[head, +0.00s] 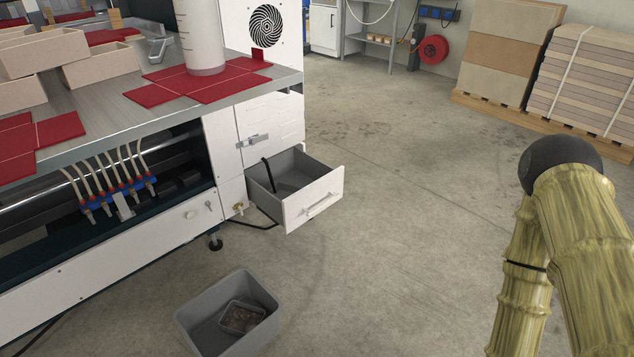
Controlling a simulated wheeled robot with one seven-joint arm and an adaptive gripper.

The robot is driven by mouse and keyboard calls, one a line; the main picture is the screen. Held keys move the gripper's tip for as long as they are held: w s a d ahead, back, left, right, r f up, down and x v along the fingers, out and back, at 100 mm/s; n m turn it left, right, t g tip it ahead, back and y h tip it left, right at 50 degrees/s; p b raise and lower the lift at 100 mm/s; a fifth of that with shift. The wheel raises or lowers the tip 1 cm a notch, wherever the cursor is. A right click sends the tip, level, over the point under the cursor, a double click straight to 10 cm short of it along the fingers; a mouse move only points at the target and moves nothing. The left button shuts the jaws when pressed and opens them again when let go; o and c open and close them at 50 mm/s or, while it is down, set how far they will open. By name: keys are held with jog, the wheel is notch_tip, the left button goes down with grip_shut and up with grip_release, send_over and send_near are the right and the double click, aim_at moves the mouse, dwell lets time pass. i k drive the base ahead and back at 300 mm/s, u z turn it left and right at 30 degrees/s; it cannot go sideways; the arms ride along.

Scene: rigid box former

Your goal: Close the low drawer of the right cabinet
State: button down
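The low drawer (313,199) is pulled out of the white cabinet (270,122) at the right end of the machine. It has a white front with a bar handle (322,205) and a grey inside. A dark, thin object stands in the drawer near its back left. My arm shows at the right edge, in a bamboo-like finish with a dark rounded joint. My gripper is not in view. The arm links that show are well apart from the drawer.
A grey bin (262,290) holding a smaller tray stands on the floor in front of the machine. Red sheets and beige boxes lie on the machine's table (150,110). Pallets of stacked board (513,50) stand at the back right. The floor right of the drawer is clear.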

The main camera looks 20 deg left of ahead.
aim_at(322, 185)
jog(key=u, duration=0.95)
jog(key=i, duration=1)
